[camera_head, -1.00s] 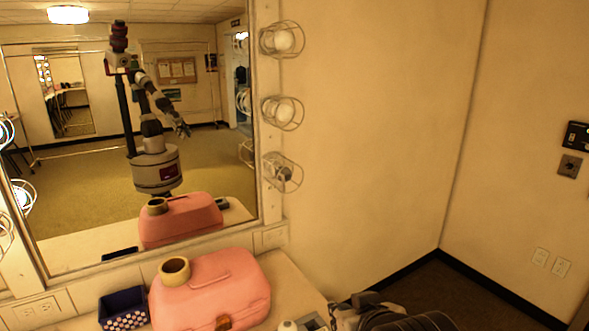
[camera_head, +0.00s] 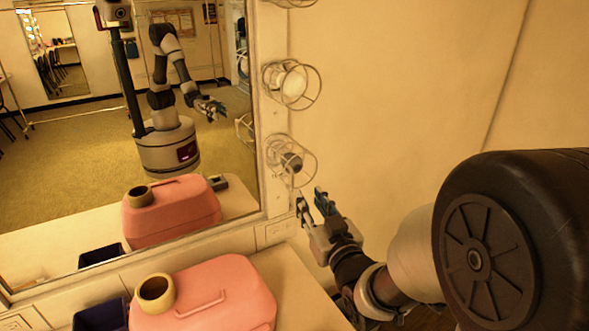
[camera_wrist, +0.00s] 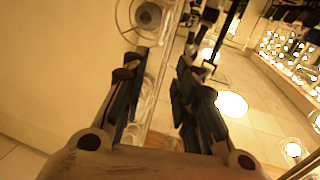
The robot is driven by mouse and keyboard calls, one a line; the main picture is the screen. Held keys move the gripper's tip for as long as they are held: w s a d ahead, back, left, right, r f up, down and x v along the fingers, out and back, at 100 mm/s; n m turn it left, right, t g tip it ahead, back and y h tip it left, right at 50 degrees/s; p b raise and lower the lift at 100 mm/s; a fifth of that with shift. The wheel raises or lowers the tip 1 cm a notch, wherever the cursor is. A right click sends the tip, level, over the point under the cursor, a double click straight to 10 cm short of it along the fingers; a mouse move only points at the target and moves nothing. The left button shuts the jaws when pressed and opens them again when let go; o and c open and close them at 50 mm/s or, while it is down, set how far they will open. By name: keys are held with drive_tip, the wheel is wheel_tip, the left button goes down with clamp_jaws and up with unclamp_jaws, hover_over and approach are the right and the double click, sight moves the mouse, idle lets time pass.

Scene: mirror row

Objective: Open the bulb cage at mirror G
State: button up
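A round wire bulb cage (camera_head: 308,160) sits low on the right frame of the mirror (camera_head: 190,100); no letter is legible. Inside it is a dark, unlit bulb or socket (camera_head: 291,161). The cage looks closed, but its latch cannot be made out. My gripper (camera_head: 311,198) is just below this cage, pointing up toward it, with its fingers apart and empty. In the wrist view, a wire cage with a dark centre (camera_wrist: 147,17) is at the top, beyond the open fingertips (camera_wrist: 161,64). I cannot tell whether a fingertip touches the wire.
Bare wall (camera_head: 400,90) is to the right.

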sight(292, 173)
drive_tip(key=x, duration=1.4)
drive_tip(key=shift+w+b, duration=0.1)
drive_tip(key=shift+b, duration=0.3)
clamp_jaws()
drive_tip(key=shift+f, duration=0.1)
